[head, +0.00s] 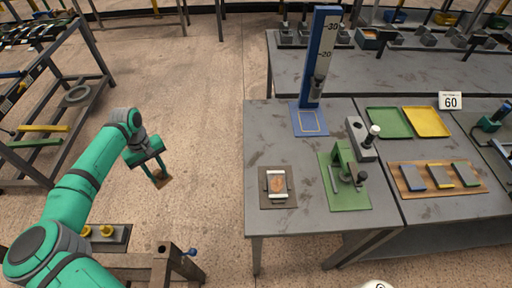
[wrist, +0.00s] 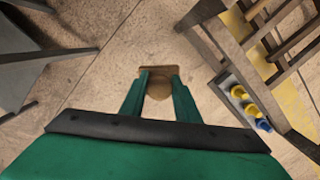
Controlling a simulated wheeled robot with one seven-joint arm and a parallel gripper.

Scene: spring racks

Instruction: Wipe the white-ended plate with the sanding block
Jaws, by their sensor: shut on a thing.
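The white-ended plate (head: 277,183) lies on a dark square base near the left front of the grey table. It has a white strip at its far and near ends and an orange-brown patch between them. My gripper (head: 159,174) is left of the table, over open floor and well apart from the plate. It is shut on a small brown block, which looks like the sanding block (head: 162,182). The block also shows between the fingertips in the wrist view (wrist: 158,91), partly hidden by the fingers. The plate is not in the wrist view.
A green fixture with a lever (head: 346,195) stands right of the plate. A tall blue gauge (head: 318,60) stands behind. A wooden tray (head: 407,192) with three blocks and green (head: 389,122) and yellow (head: 427,121) trays lie right. A low bench with yellow knobs (head: 107,231) is near my arm.

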